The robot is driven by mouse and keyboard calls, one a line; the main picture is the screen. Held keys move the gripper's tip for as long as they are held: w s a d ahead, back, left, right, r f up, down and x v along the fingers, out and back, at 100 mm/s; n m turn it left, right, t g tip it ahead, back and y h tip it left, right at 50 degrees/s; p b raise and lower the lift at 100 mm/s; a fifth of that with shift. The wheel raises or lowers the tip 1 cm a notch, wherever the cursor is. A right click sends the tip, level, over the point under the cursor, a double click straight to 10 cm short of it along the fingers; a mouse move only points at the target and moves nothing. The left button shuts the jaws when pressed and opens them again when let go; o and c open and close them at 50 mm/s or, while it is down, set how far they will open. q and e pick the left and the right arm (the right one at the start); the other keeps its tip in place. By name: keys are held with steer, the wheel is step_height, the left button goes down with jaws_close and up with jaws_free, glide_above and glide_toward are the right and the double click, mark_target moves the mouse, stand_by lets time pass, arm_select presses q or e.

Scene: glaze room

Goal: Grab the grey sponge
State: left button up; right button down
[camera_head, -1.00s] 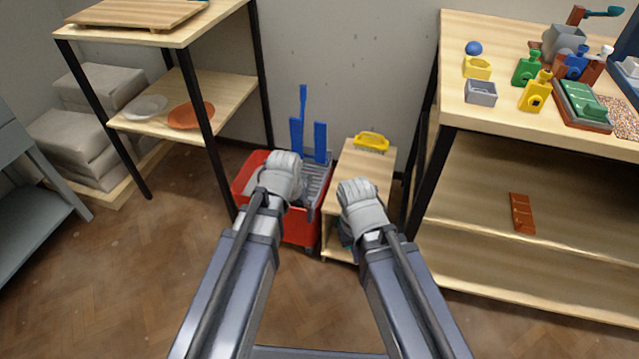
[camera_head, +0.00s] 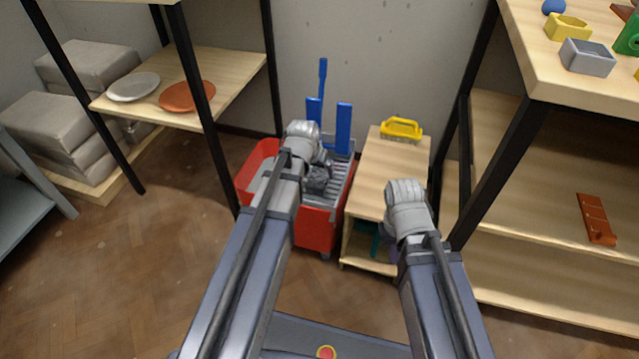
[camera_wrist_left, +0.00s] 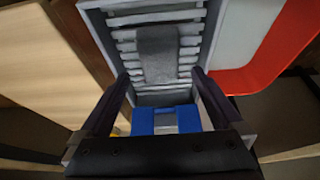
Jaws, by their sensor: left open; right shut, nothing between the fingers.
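The grey sponge (camera_wrist_left: 157,52) is a dark grey block lying on the slatted grey wringer (camera_wrist_left: 190,43) in the left wrist view. In the head view it shows as a dark patch (camera_head: 318,179) just below my left gripper (camera_head: 322,160), partly covered by it. My left gripper also shows in the wrist view (camera_wrist_left: 160,76), open and empty, with its fingers apart on either side of the sponge's near end. The sponge is not held. My right gripper (camera_head: 405,192) is shut and empty above the small wooden stand; its fingertips are mostly hidden.
The wringer sits in a red bucket (camera_head: 315,231) with blue upright handles (camera_head: 343,128). The wooden stand (camera_head: 380,170) beside it carries a yellow brush (camera_head: 401,130). Shelves stand left and right: an orange plate (camera_head: 187,96) left, a grey box (camera_head: 587,58) right.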

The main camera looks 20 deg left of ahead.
mark_target(318, 178)
arm_select(q)
steer(key=shift+b+x, duration=2.55)
steer(key=shift+x, duration=0.65)
steer(key=shift+f, duration=0.2)
steer(key=shift+c, duration=0.2)
steer(key=c, duration=1.3)
step_height(318, 178, up, 10)
steer(key=p, duration=1)
steer(key=shift+r, duration=0.25)
